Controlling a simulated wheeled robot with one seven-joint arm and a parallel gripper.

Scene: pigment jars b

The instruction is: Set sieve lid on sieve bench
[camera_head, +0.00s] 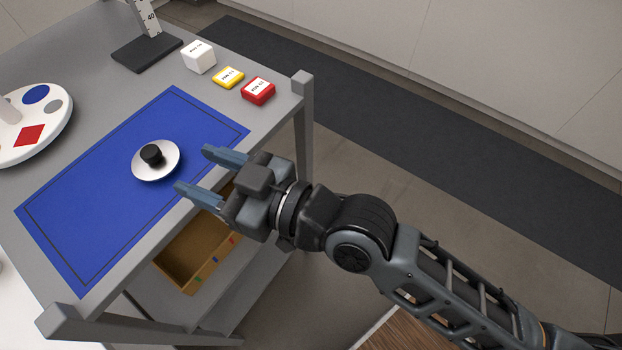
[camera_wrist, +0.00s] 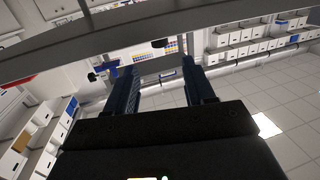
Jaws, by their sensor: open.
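The sieve lid (camera_head: 168,167) is a shiny round disc with a black knob on top. It lies flat, knob up, on a blue mat on the grey bench (camera_head: 97,93); I take this to be the sieve bench. My gripper (camera_head: 193,168) is open and empty, just right of the lid in the head view. Its two blue-grey fingers point toward the lid with a small gap to it. In the wrist view my gripper (camera_wrist: 153,68) also shows its two fingers apart, with nothing between them. I cannot clearly make out the lid there.
The blue mat (camera_head: 75,205) has free room around the lid. A white palette disc (camera_head: 52,142) stands at the left. A white cube (camera_head: 199,58), a yellow box (camera_head: 228,78) and a red box (camera_head: 258,91) sit at the far edge. A corner post (camera_head: 304,120) rises beyond my gripper.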

